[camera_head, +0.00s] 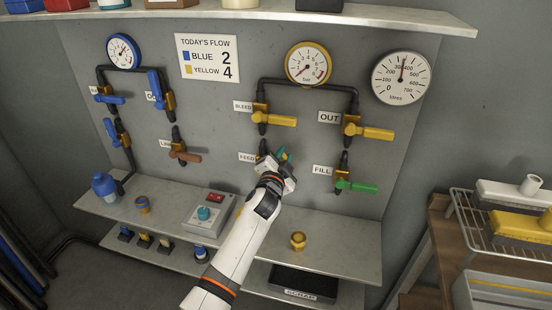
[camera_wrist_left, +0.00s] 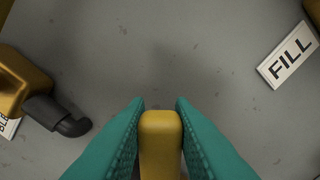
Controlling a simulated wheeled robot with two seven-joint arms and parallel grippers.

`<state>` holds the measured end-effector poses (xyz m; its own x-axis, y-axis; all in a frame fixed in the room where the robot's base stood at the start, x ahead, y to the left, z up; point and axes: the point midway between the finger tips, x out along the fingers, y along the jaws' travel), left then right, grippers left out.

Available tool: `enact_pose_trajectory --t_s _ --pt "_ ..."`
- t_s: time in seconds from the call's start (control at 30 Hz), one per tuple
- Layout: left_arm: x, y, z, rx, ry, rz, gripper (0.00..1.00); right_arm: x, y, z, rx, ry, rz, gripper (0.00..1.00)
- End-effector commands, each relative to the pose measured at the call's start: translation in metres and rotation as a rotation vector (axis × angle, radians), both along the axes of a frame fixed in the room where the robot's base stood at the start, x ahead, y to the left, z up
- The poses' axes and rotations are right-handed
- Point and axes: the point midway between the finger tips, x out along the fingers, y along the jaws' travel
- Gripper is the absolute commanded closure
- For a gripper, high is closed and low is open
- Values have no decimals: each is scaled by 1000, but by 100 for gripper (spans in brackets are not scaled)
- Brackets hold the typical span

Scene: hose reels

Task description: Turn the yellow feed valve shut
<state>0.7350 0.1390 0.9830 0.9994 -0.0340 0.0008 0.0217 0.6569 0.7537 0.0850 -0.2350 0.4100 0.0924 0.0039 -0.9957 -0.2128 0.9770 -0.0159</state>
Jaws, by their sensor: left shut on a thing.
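The yellow feed valve, next to the FEED label (camera_head: 247,157), is mostly hidden behind my left gripper (camera_head: 283,154) in the head view. In the left wrist view, a yellow handle (camera_wrist_left: 160,142) sits between the two teal fingers of my left gripper (camera_wrist_left: 159,112), which are shut on it. The angle of the feed handle is hard to tell from the head view. My right gripper is in neither view.
Yellow BLEED (camera_head: 275,120) and OUT (camera_head: 372,133) handles stick out above on the grey panel. The green FILL handle (camera_head: 358,186) is to the right. A bench (camera_head: 335,245) with a control box (camera_head: 209,213) and a brass fitting (camera_head: 298,241) lies below.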

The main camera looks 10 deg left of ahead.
Motion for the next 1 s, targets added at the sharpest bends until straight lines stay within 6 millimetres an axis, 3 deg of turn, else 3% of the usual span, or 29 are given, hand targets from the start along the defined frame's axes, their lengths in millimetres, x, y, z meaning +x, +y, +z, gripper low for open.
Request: enact_pose_trajectory --t_s 0.03,0.4,0.7,1.0 --pt "0 -4 -9 48 -1 -2 100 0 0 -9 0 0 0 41" --pt "-1 -19 -38 392 -12 -1 100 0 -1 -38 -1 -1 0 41" --pt "-1 -23 -56 605 -18 0 100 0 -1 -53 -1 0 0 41" --pt "-1 -23 -65 712 -21 0 100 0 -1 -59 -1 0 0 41"
